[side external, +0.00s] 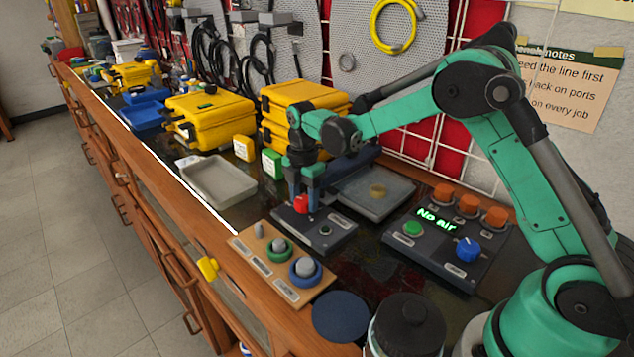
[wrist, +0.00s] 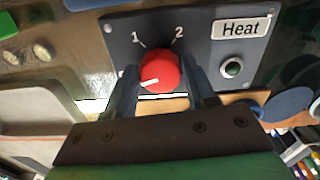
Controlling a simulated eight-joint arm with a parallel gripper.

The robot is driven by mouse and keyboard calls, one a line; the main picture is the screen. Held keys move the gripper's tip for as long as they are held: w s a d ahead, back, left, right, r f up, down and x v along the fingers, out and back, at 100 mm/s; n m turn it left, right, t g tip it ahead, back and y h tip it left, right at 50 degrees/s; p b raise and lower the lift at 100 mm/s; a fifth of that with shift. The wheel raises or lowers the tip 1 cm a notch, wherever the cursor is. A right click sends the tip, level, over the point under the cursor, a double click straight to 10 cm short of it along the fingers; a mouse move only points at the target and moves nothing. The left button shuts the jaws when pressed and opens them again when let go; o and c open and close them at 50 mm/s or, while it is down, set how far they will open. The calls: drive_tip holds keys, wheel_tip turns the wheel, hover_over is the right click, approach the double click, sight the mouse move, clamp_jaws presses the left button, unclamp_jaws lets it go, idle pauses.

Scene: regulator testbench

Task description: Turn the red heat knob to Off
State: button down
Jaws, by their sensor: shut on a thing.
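The red heat knob (wrist: 160,72) sits on a dark panel (wrist: 190,48) labelled Heat. In the side view the knob (side external: 301,204) shows between my fingers. My gripper (side external: 302,197) points down over the panel (side external: 340,229). In the wrist view my gripper (wrist: 164,80) has one finger on each side of the knob and is shut on it. The knob's white mark points left and slightly down in that view. The numbers 1 and 2 show above the knob. Any Off marking is hidden or not readable; my left finger covers part of the panel there.
A wooden board with rings and pegs (side external: 290,290) lies in front. A control box with a blue knob (side external: 468,247) and a "No air" display stands right. A grey tray (side external: 215,184) and yellow cases (side external: 207,118) are behind.

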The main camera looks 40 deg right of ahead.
sight(304, 199)
drive_tip(key=shift+c, duration=1.4)
unclamp_jaws()
drive_tip(key=shift+r, duration=2.85)
